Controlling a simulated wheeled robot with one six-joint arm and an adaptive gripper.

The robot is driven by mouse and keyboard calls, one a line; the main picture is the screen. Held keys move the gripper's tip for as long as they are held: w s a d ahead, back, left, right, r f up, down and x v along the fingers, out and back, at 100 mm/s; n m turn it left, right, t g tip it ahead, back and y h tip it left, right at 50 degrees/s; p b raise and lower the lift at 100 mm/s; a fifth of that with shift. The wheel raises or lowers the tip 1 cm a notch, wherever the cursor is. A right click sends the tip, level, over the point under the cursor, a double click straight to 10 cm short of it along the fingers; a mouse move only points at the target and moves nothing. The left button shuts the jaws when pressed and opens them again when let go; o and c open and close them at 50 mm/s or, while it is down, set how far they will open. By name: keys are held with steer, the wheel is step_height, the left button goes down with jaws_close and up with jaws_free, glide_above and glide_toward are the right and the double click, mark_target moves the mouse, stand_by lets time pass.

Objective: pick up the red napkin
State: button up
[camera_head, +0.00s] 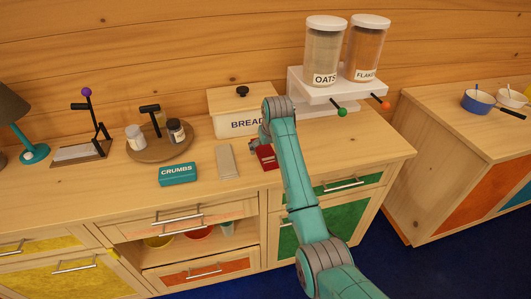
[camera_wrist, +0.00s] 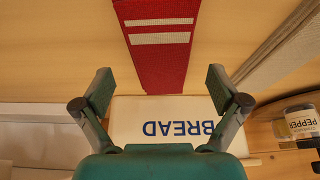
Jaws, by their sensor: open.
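The red napkin (camera_wrist: 152,50) lies flat on the wooden counter, a red strip with two pale stripes, in the upper middle of the wrist view. In the head view only a small part of the red napkin (camera_head: 266,155) shows beside my arm, which hides the rest. My gripper (camera_wrist: 160,86) is open and empty, its two fingers apart on either side of the napkin's lower end in the wrist view. In the head view my gripper (camera_head: 256,143) is mostly hidden by my arm. I cannot tell its height above the counter.
The bread box (camera_head: 238,112) stands behind the napkin. A pale folded cloth (camera_head: 227,161) and the crumbs tin (camera_head: 178,174) lie to the left. The cereal dispenser stand (camera_head: 315,92) is behind right. A round board (camera_head: 160,149) holds jars. Counter right of my arm is clear.

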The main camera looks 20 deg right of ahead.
steer(key=shift+w+f, duration=0.25)
steer(key=shift+f, duration=0.45)
steer(key=c, duration=1.1)
steer(key=shift+o, duration=0.2)
